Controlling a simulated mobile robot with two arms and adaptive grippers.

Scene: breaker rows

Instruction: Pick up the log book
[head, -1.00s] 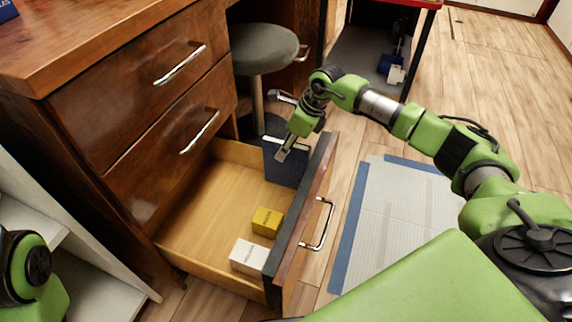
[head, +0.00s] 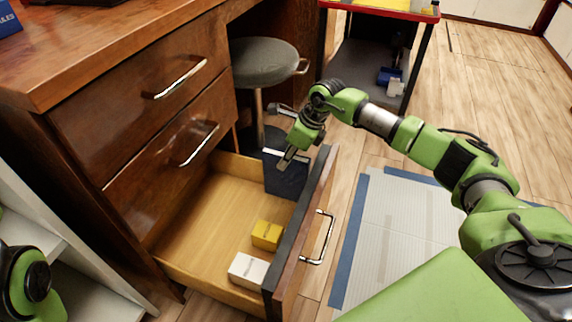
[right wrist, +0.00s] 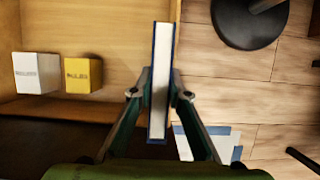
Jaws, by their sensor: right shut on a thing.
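The log book is a dark blue book (head: 284,178) standing upright at the far end of the open drawer (head: 205,222). In the right wrist view the book (right wrist: 161,60) shows edge-on, with white pages between blue covers. My right gripper (head: 287,158) is at its top edge. In the right wrist view the right gripper (right wrist: 160,96) has one finger on each side of the book, shut on it. The book's lower end is partly hidden by the drawer front. Of my left arm only a green and black part shows at the lower left; its gripper is out of view.
A yellow box (head: 267,235) and a white box (head: 248,270) lie in the drawer near its front panel (head: 300,235). A grey round stool (head: 264,62) stands behind the drawer. A red-edged cart (head: 385,8) is farther back. Floor is open at right.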

